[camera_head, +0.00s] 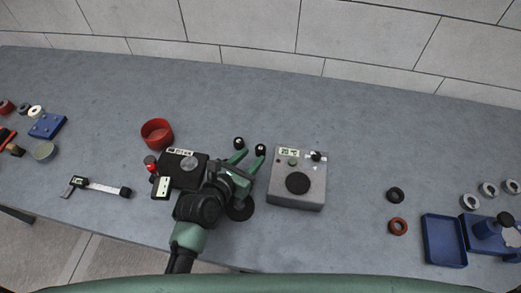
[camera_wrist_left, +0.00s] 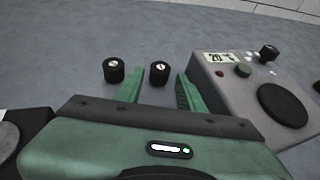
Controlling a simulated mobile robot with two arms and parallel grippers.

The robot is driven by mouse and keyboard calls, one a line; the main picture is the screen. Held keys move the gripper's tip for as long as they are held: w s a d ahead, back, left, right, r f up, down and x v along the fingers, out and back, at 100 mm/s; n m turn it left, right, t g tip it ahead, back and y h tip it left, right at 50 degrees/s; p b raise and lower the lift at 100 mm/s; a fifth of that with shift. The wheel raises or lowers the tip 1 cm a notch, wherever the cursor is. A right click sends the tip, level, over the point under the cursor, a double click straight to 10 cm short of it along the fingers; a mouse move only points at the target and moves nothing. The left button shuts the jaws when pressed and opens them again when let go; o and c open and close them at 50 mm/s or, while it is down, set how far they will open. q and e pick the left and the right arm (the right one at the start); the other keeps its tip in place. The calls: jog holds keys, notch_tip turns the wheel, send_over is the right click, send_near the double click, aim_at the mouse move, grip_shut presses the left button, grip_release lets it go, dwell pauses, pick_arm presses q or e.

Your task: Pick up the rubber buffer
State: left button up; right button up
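Two small black cylinders with pale metal centres, which look like rubber buffers, stand on the grey table: a left one (camera_head: 239,142) and a right one (camera_head: 260,150). My left gripper (camera_head: 248,160) is open, its green fingers pointing at them. In the left wrist view, the right buffer (camera_wrist_left: 159,72) appears between the two fingers (camera_wrist_left: 160,88), and the left buffer (camera_wrist_left: 113,70) is outside the left finger. I cannot tell whether the fingers reach around the right buffer or stop short or above it. My right gripper is out of view.
A grey tester (camera_head: 298,178) stands close right of the left gripper; a black instrument (camera_head: 180,168) and red bowl (camera_head: 158,133) are left. A caliper (camera_head: 100,188) lies farther left. A blue tray (camera_head: 443,240) and several rings are right. The table behind the buffers is clear.

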aim_at(258, 151)
pick_arm(q)
jog(key=x, duration=0.6)
jog(key=shift+w+d+f, duration=0.1)
jog(key=shift+w, duration=0.05)
grip_shut()
